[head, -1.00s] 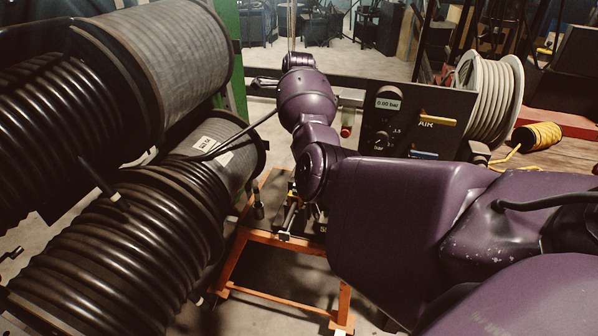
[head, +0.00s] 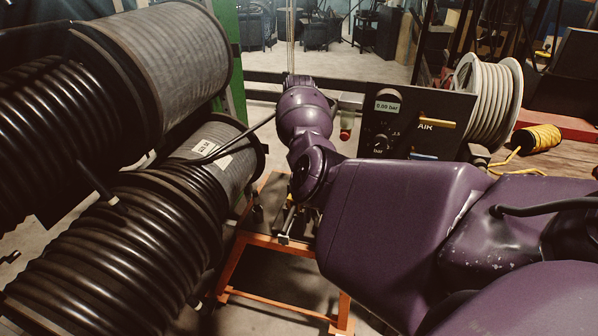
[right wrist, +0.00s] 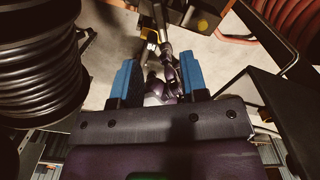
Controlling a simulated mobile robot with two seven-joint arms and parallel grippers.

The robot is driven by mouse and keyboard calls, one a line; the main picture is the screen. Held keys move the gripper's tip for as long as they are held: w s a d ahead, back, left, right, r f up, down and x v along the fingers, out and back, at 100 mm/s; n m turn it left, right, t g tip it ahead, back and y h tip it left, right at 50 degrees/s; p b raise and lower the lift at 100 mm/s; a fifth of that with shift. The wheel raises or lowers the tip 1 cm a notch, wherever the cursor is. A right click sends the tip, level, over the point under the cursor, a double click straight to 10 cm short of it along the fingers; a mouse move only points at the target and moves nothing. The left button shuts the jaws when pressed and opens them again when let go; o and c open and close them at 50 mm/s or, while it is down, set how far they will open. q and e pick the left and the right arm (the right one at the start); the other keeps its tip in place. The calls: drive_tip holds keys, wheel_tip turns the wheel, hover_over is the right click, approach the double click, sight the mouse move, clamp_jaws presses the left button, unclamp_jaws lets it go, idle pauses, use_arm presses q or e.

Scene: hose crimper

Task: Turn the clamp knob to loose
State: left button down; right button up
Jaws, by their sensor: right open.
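My right gripper (right wrist: 159,58) shows in the right wrist view with its two blue fingers apart. Between and beyond the fingers are a metal rod (right wrist: 161,25) and a shiny, dark jointed piece (right wrist: 172,72); I cannot tell whether either belongs to the clamp. No clamp knob can be made out for certain. In the head view my purple right arm hides the gripper and much of the orange-framed stand (head: 283,299). A metal lever (head: 287,225) shows beside the arm at the stand's top. My left gripper is not in view.
Large black hose reels (head: 115,255) fill the left side. A dark air panel (head: 428,105) with a 0.00 bar display, a knob (head: 380,143) and a yellow handle stands behind my arm. A red button (head: 345,134) is left of it. A pale hose reel (head: 490,100) stands right.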

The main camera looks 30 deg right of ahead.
wheel_tip(320, 180, down, 9)
drive_tip(key=shift+f+b, duration=0.1)
drive_tip(key=shift+b, duration=0.75)
drive_tip(key=shift+f, duration=0.65)
clamp_jaws()
